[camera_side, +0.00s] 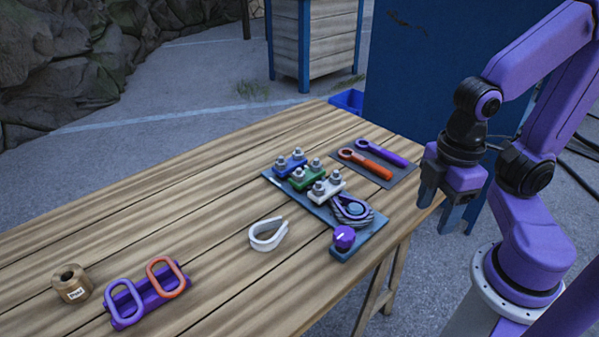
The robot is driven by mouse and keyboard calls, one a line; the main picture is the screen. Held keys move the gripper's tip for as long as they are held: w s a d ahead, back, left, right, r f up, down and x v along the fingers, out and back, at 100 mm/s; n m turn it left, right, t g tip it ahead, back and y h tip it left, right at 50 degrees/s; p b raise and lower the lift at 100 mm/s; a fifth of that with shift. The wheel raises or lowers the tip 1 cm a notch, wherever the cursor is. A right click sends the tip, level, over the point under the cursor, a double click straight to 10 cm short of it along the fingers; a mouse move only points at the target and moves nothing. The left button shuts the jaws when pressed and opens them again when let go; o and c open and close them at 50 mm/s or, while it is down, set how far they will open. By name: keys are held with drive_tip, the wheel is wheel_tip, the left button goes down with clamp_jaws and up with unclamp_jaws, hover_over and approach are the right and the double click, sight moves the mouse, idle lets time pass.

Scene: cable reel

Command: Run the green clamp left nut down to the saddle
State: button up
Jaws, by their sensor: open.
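The green clamp (308,181) sits between the blue clamp (284,167) and the white clamp (327,192) on a grey-blue base plate (306,203). Its left nut (297,174) and right nut (315,165) are silver and stand on top. The gap between the left nut and the saddle is too small to tell. An orange wrench (366,163) and a purple wrench (381,150) lie on a dark mat (400,171) behind the plate. My gripper (443,205) is open and empty, pointing down off the table's right edge, apart from the clamps and wrenches.
A cable loop (350,207) and a purple knob (343,238) are at the plate's near end. A white ring-shaped clip (267,236) lies beside it. A purple holder with two loops (141,304) and a tan spool (71,284) stand front left. The table's left-middle is clear.

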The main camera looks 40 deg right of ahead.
drive_tip(key=w+a+r+n+t+h, duration=0.1)
drive_tip(key=w+a+n, duration=0.15)
drive_tip(key=w, duration=0.65)
drive_tip(key=w+a+r+n+h, duration=0.15)
drive_tip(key=w+a, duration=0.25)
drive_tip(key=w, duration=0.5)
drive_tip(key=n+h, duration=0.2)
drive_tip(key=n, duration=0.3)
approach(299, 173)
drive_tip(key=x, duration=0.8)
drive_tip(key=shift+f, duration=0.1)
drive_tip(key=shift+c, duration=0.3)
drive_tip(key=c, duration=1)
